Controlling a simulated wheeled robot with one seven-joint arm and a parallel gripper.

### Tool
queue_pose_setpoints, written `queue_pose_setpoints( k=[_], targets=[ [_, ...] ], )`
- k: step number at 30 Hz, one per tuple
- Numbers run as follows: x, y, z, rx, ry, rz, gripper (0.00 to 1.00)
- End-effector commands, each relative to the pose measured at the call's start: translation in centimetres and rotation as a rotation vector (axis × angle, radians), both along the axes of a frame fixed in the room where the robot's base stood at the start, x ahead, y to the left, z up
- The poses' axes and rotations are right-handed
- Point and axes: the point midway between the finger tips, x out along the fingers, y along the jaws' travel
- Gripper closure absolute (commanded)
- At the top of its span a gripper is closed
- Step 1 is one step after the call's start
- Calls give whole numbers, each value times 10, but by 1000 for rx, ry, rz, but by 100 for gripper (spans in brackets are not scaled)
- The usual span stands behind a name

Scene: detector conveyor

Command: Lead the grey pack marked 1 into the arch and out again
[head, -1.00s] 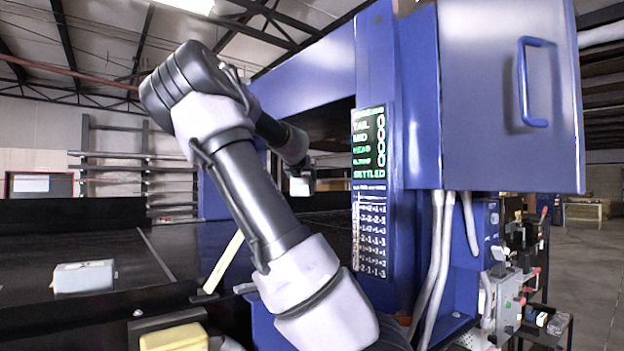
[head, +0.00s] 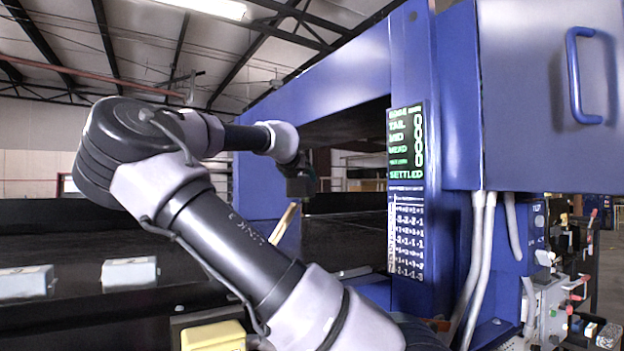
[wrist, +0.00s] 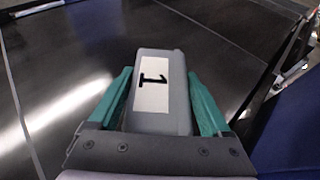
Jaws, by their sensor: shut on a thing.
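The grey pack marked 1 (wrist: 160,90) is between the green fingers of my gripper (wrist: 160,100) in the wrist view, its label facing the camera. The gripper is shut on it, above a dark belt. In the head view my gripper (head: 300,184) is at the end of my outstretched arm, in front of the blue arch (head: 412,60) near its opening. The pack cannot be made out in the head view.
Two light grey packs (head: 25,282) (head: 129,271) lie on the dark belt at the left. A yellow block (head: 213,336) is at the bottom, close to my arm. A pale stick (head: 284,222) stands tilted by the opening. Pipes (head: 478,260) run down the arch's right side.

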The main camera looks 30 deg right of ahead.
Motion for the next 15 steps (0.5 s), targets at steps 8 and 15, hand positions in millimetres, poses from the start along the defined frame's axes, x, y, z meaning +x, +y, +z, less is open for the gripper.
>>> queue_pose_setpoints(
  k=[8,15],
  targets=[
    [-3,39,1,-5,-1,1,100],
    [-5,71,1,-4,0,1,100]
  ],
)
